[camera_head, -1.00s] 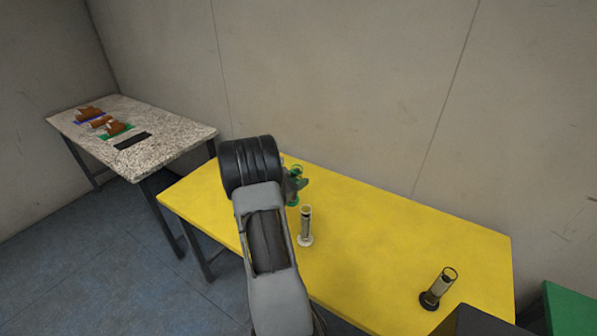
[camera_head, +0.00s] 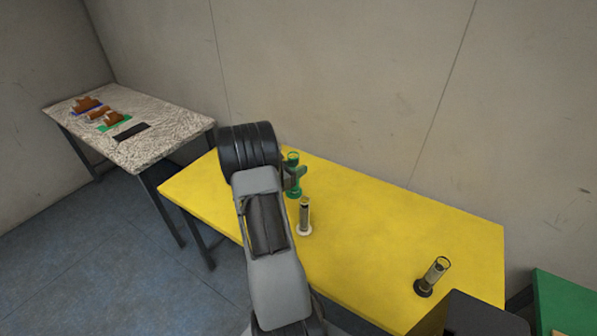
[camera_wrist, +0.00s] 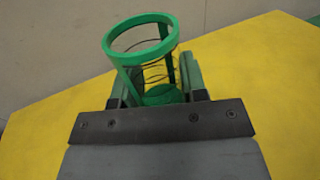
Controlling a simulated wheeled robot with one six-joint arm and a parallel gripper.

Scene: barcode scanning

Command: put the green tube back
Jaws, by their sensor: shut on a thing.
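The green tube (camera_head: 293,158) is a clear cylinder with a green rim and base. In the head view it looks roughly upright at the left part of the yellow table (camera_head: 400,225), partly hidden by my gripper and arm. In the wrist view the tube's green rim (camera_wrist: 108,42) is near the top, with its base lower down between my fingers. My gripper (camera_wrist: 160,88) is shut on the green tube. I cannot tell whether the tube's base touches the table.
A white-based tube (camera_head: 304,217) stands close to the green one. A speckled table (camera_head: 165,140) with brown objects (camera_head: 88,103) is at left. A green surface (camera_head: 567,303) is at right. The middle of the yellow table is clear.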

